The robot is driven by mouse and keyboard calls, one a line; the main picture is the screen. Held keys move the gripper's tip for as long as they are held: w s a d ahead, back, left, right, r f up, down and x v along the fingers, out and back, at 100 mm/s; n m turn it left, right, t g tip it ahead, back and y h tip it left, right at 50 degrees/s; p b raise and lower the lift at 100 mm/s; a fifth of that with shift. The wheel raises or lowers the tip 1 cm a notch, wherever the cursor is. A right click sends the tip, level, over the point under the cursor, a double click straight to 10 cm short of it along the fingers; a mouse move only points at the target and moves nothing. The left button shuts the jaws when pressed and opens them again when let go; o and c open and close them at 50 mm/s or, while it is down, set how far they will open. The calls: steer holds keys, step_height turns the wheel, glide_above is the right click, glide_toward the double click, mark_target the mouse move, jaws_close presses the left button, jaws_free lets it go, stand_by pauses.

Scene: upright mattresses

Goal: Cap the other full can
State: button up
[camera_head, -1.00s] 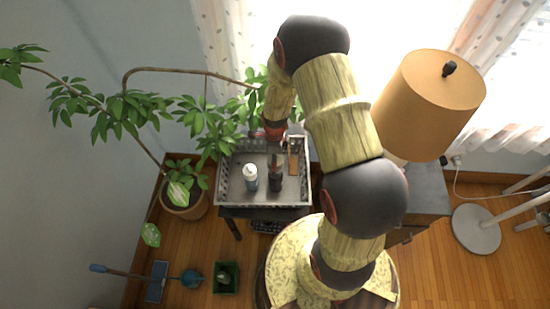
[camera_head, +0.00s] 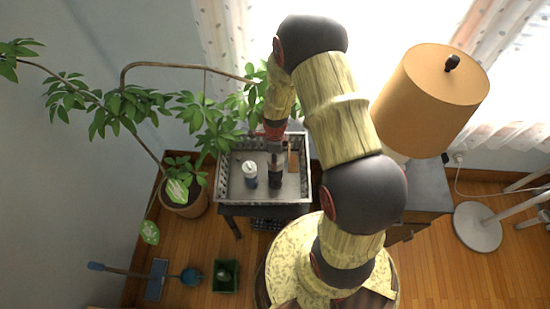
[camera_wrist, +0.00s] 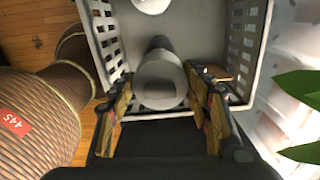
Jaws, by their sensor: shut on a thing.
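A dark can (camera_head: 275,180) stands upright in the grey tray (camera_head: 221,185). A second can (camera_head: 250,181) with a white top stands to its left, and its white top (camera_wrist: 151,5) shows at the upper edge of the wrist view. My gripper (camera_head: 276,152) is directly over the dark can. In the wrist view its fingers (camera_wrist: 161,88) are shut on a grey round cap (camera_wrist: 160,94). The dark can (camera_wrist: 159,46) shows just beyond the cap, in line with it. I cannot tell whether cap and can touch.
The tray has raised slotted walls. A brown flat item (camera_head: 293,160) lies at its right side. A potted plant (camera_head: 183,198) stands to the left, with leaves reaching near the tray. A lamp with a tan shade (camera_head: 430,95) stands to the right.

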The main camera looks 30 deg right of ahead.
steer(key=shift+f, duration=0.2)
stand_by(0.5)
steer(key=shift+f+b, duration=0.35)
steer(key=shift+b, duration=0.05)
steer(key=shift+f+b, duration=1.4)
steer(key=shift+f, duration=0.7)
steer(key=shift+c, duration=0.2)
stand_by(0.8)
steer(key=o, duration=0.9)
steer(key=shift+r, duration=0.1)
steer(key=shift+r+p, duration=2.4)
steer(key=shift+r, duration=1.05)
